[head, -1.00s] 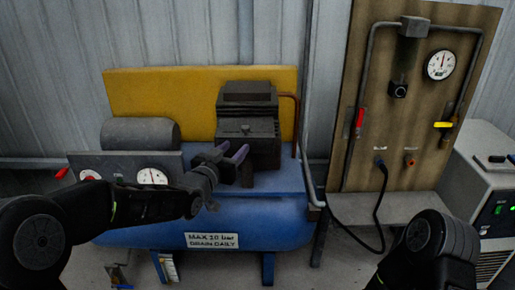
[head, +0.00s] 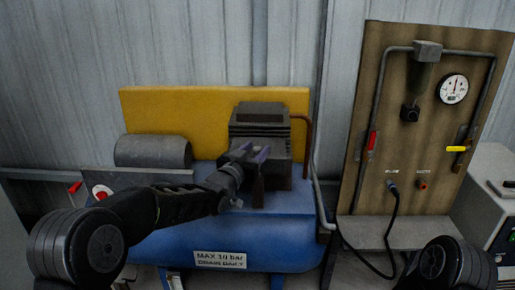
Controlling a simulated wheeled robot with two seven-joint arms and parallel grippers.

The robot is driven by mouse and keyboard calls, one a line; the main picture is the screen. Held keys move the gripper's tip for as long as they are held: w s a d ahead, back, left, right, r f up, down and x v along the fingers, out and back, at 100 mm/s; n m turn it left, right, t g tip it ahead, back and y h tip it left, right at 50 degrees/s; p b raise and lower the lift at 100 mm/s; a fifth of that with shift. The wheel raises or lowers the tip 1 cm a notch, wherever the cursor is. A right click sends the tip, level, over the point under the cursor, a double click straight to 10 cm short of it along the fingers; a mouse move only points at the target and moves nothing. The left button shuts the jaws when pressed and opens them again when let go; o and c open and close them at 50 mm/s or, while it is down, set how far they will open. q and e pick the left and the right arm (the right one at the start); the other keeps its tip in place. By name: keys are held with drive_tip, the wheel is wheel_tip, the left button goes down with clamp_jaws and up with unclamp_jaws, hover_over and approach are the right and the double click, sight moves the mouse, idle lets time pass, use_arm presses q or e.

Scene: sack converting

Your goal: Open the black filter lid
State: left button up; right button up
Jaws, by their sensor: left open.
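The black filter housing (head: 273,131) with its ribbed upper part stands on the blue compressor tank. My left gripper (head: 251,154) is open, its two purplish fingers pointing at the front of the housing. The fingers overlap the housing's front in the picture. I cannot tell whether they touch the lid. The gripper and wrist hide the lower left front of the housing, so the lid's edge and any catch there are not clear. My right arm shows only at the bottom right, and its gripper is out of view.
The blue tank (head: 290,232) carries a yellow panel (head: 170,110) behind and a grey cylinder (head: 152,151) at left. A copper-coloured pipe (head: 308,135) rises close at the housing's right. A wooden board (head: 428,150) with a gauge (head: 454,89) and hose stands further right.

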use_arm(q)
drive_tip(key=shift+w+d, duration=0.25)
drive_tip(key=shift+w, duration=0.4)
drive_tip(key=shift+c, duration=0.5)
clamp_jaws()
idle(0.5)
